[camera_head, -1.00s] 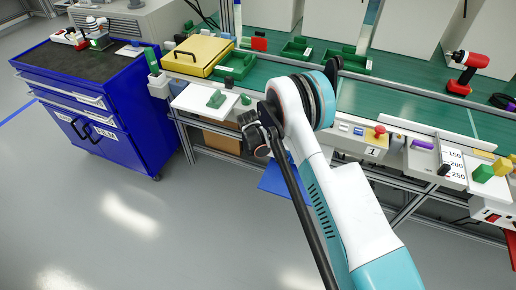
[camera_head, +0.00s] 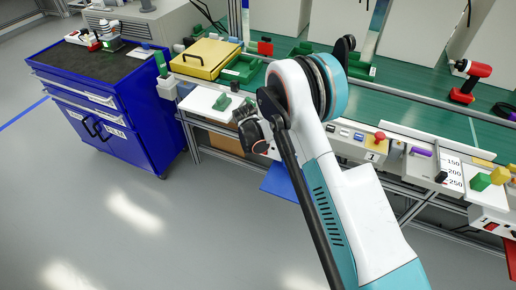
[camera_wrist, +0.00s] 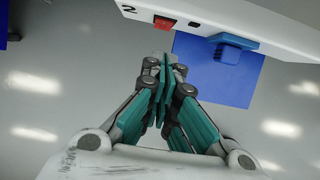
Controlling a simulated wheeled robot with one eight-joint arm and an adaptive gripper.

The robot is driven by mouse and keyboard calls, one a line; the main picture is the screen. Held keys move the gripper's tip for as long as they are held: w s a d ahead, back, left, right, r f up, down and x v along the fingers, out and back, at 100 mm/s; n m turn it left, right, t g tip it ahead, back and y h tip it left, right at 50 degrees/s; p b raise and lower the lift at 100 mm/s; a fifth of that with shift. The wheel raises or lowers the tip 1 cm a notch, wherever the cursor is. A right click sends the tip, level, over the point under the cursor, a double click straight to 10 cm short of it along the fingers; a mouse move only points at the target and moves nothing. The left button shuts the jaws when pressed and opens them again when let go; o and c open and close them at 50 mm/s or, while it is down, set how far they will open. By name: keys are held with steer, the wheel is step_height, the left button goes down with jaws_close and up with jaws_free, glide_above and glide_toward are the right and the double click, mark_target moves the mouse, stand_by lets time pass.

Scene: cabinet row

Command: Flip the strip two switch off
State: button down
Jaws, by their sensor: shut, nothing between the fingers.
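A white strip (camera_wrist: 245,18) marked "2" runs across the top of the wrist view. It carries a red rocker switch (camera_wrist: 164,22) beside the number, with a small black part (camera_wrist: 194,23) to its right. My gripper (camera_wrist: 166,66) is shut and empty, its teal fingers together. In the picture its tips are just below the red switch; I see a gap and no clear contact. Which way the switch is tipped is too small to tell. In the head view my arm covers most of the gripper and the strip marked 2.
A blue knob-like part (camera_wrist: 233,42) juts from the strip above a blue panel (camera_wrist: 215,72). In the head view, a box marked 1 (camera_head: 352,148) with a red button (camera_head: 379,138) stands along the bench edge. A blue tool cabinet (camera_head: 130,150) is at left; the floor in front is clear.

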steer(key=shift+s+a+r, duration=0.1)
steer(key=shift+r, duration=1)
